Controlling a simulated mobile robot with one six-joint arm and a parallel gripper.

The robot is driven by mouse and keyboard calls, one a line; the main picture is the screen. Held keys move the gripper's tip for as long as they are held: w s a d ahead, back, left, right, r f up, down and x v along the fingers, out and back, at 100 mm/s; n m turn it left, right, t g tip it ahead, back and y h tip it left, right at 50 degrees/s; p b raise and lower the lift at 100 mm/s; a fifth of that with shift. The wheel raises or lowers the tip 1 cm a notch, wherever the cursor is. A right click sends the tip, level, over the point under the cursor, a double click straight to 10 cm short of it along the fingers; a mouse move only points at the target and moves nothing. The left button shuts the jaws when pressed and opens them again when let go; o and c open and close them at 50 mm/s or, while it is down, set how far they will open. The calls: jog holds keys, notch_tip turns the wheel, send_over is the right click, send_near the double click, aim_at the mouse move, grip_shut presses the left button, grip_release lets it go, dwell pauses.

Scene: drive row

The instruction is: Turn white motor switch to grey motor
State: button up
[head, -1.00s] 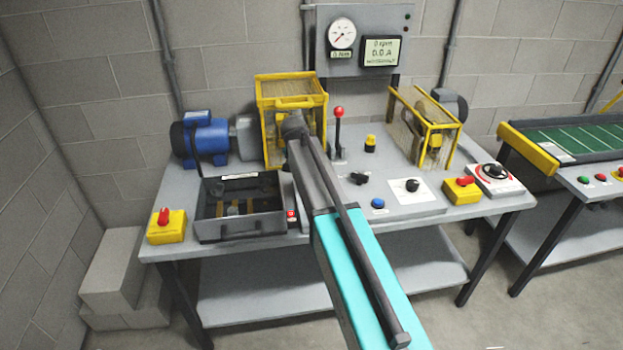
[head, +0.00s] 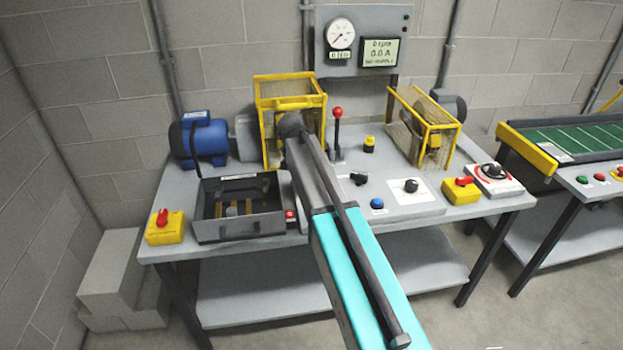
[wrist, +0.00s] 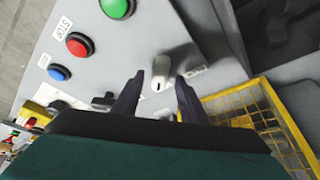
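A white switch knob (wrist: 157,66) stands on the grey panel in the wrist view, with small labels (wrist: 196,71) beside it. My gripper (wrist: 160,87) is open, its two dark fingertips apart on either side of the knob's near end. I cannot tell whether they touch it. In the head view my arm hides this knob and my gripper. The grey motor (head: 449,106) is at the back right of the bench, behind a yellow guard. The blue motor (head: 204,141) is at the back left.
Near the knob are a green button (wrist: 116,7), a red button (wrist: 79,45), a blue button (wrist: 59,72) and a black knob (wrist: 104,101). A yellow mesh guard (wrist: 245,98) stands close to the right finger. A red-topped lever (head: 338,125) rises mid-bench.

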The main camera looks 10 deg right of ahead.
jog(key=b+v, duration=0.2)
jog(key=v, duration=1)
jog(key=shift+s+r, duration=0.15)
jog(key=shift+r, duration=0.15)
jog(key=shift+a, duration=0.1)
